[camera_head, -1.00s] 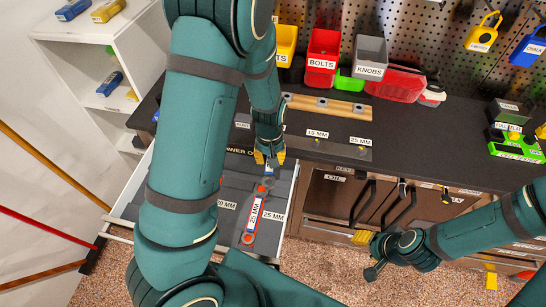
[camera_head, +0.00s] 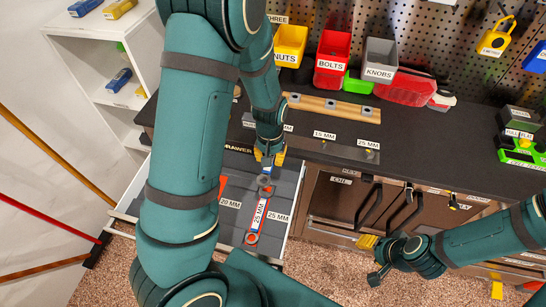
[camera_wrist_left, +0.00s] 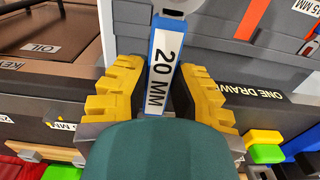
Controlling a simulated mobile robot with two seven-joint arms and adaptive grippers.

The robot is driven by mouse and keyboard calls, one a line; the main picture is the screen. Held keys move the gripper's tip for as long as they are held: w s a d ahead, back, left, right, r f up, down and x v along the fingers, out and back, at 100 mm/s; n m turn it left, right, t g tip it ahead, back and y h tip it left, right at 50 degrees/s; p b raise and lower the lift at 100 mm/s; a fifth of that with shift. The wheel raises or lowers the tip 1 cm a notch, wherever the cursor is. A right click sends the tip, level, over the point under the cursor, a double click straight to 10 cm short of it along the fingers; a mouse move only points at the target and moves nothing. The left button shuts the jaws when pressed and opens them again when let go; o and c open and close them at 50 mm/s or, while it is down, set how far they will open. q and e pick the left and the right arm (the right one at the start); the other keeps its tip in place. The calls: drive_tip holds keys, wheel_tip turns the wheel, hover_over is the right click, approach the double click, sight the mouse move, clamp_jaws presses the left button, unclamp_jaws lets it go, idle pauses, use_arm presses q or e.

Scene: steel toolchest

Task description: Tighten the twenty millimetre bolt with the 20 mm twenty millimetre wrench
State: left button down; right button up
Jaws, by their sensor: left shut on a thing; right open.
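My left gripper (camera_head: 268,160) hangs over the open drawer (camera_head: 285,205) and is shut on the blue 20 mm wrench (camera_wrist_left: 162,75). In the left wrist view the wrench's 20 MM label lies between the yellow fingers, with its grey end pointing away from the palm. A red 25 mm wrench (camera_head: 257,217) lies in the drawer below. The grey bolt strip (camera_head: 335,147) on the bench shows 15 MM and 25 MM labels. My left arm covers part of the strip, and I cannot make out the 20 mm bolt. My right gripper (camera_head: 370,260) is open and empty in front of the cabinet.
The black bench top (camera_head: 430,145) has free room at centre right. Nuts (camera_head: 290,45), bolts (camera_head: 332,58) and knobs (camera_head: 379,62) bins stand at the back, with a wooden rack (camera_head: 335,108) before them. Cabinet handles (camera_head: 405,207) stick out near my right gripper.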

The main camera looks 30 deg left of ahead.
use_arm(q)
drive_tip(key=shift+a, duration=0.15)
drive_tip(key=shift+s+a+m, duration=0.1)
drive_tip(key=shift+a+m, duration=0.5)
drive_tip(key=shift+m, duration=0.3)
drive_tip(key=shift+a+b, duration=0.1)
drive_tip(key=shift+b, duration=0.2)
drive_tip(key=shift+a+m, duration=0.65)
drive_tip(key=shift+m, duration=0.25)
drive_tip(key=shift+a, duration=0.1)
drive_tip(key=shift+a+m+b, duration=0.5)
drive_tip(key=shift+a+m, duration=0.15)
drive_tip(key=shift+m, duration=0.25)
